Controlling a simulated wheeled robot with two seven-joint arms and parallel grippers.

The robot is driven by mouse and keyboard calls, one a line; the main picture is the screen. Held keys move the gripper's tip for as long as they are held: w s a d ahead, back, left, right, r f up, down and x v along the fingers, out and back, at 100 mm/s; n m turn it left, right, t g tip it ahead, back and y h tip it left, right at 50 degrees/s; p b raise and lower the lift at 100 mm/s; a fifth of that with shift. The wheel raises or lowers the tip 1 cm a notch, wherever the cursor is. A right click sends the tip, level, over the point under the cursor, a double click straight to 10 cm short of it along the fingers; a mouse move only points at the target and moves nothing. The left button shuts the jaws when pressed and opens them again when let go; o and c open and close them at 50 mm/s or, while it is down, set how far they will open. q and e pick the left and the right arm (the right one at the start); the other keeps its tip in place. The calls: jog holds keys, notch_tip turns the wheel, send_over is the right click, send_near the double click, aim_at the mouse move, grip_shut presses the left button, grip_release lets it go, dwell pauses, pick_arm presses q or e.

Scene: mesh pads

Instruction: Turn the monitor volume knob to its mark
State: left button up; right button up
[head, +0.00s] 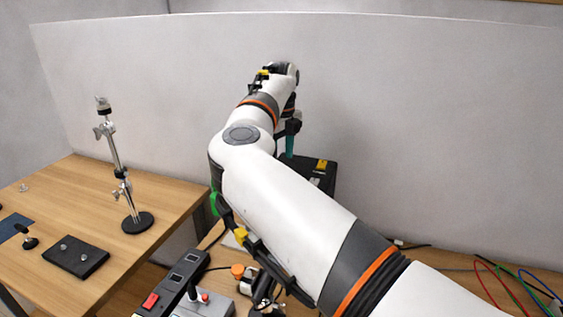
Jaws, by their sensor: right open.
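My right arm crosses the middle of the head view and hides much of the bench behind it. My right gripper (289,143) appears at the far end of this arm, beside the forearm, with a teal part pointing down. It is open, and I see nothing held in it. A black box (320,178) with a yellow patch stands just below it, partly behind my arm. I cannot make out the volume knob or its mark; they may be hidden. A small orange round part (238,270) shows near the front, but I cannot tell what it is. My left gripper is not in view.
A black switch strip (172,290) and a grey box with a red-topped stick (203,300) stand at the front. A metal stand (138,222) and a dark plate (76,257) are on the left table. Coloured cables (510,285) lie at right. A pale wall (430,130) closes the back.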

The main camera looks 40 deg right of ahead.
notch_tip(320, 180, down, 3)
jog(key=shift+d+r, duration=0.1)
jog(key=shift+r, duration=0.1)
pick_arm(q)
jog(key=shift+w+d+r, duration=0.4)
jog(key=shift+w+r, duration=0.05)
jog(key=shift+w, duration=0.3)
pick_arm(e)
jog(key=shift+f, duration=0.55)
jog(key=c, duration=1)
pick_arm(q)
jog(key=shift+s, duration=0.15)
pick_arm(e)
jog(key=shift+o, duration=0.2)
